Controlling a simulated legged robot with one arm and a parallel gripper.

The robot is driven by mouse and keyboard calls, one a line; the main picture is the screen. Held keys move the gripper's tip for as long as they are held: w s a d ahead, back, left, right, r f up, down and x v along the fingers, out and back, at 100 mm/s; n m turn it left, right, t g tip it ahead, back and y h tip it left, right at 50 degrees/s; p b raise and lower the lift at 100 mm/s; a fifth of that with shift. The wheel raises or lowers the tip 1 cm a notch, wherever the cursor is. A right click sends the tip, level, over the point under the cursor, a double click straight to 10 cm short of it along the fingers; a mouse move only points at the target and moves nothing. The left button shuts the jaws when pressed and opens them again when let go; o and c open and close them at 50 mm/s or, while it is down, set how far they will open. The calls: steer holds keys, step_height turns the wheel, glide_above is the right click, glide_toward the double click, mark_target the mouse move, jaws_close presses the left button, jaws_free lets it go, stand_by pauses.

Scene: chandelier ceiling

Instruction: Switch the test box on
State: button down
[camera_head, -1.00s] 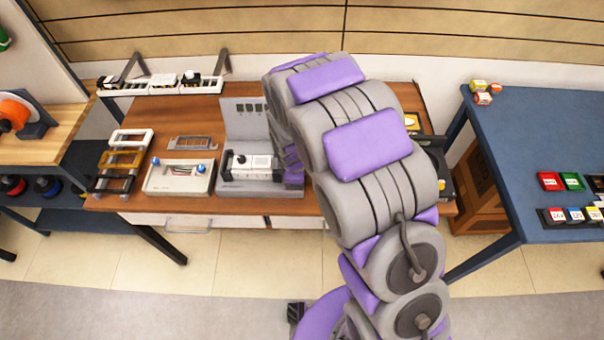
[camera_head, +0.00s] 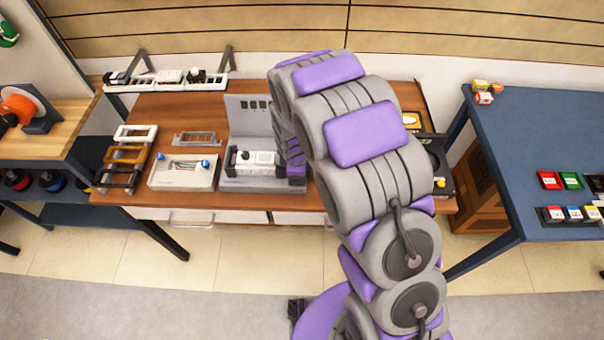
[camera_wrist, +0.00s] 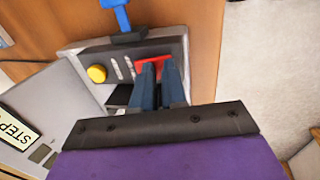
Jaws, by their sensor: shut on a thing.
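The grey test box (camera_head: 240,125) stands mid-table in the head view, with an upright back panel bearing small windows. A white module with black ends (camera_head: 262,160) sits on its base. In the wrist view, its grey side (camera_wrist: 85,52) shows a yellow round button (camera_wrist: 97,74) and a red switch part (camera_wrist: 155,61). My gripper (camera_wrist: 158,72) has its dark fingers close together at the red switch part, shut on it. The fingers hide part of it. In the head view, my arm covers the box's right side and the fingertips are hidden.
A white box with blue knobs (camera_head: 183,178) stands left of the test box. Coloured frames (camera_head: 128,155) lie farther left, and a rack of modules (camera_head: 165,83) is at the back. A blue table (camera_head: 540,120) stands at right across a gap.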

steer(key=shift+w+a+r+p, duration=0.4)
steer(key=shift+w+r+p, duration=0.1)
steer(key=shift+r+p, duration=0.15)
steer(key=v, duration=0.2)
steer(key=s+p+v, duration=0.1)
steer(key=v, duration=0.2)
steer(key=shift+a, duration=0.15)
steer(key=s+d+r+m+g+p, duration=0.1)
steer(key=s+d+r+m, duration=0.3)
steer(key=s+d+r, duration=0.3)
steer(key=s+d+r+m+g+p, duration=0.1)
steer(key=s+d+r+m, duration=0.4)
steer(key=r, duration=0.5)
steer(key=s+d+r+m, duration=0.1)
steer(key=s+m, duration=0.2)
steer(key=s, duration=0.3)
steer(key=s+d+r+m+g, duration=0.1)
steer(key=s+r+m, duration=0.1)
steer(key=s, duration=0.4)
steer(key=s+d+r+m+g, duration=0.1)
steer(key=s+m, duration=0.2)
steer(key=s, duration=0.4)
steer(key=shift+d+r+m+b, duration=0.3)
steer(key=shift+d+r, duration=0.05)
steer(key=shift+s+a, duration=0.1)
steer(key=shift+a, duration=0.05)
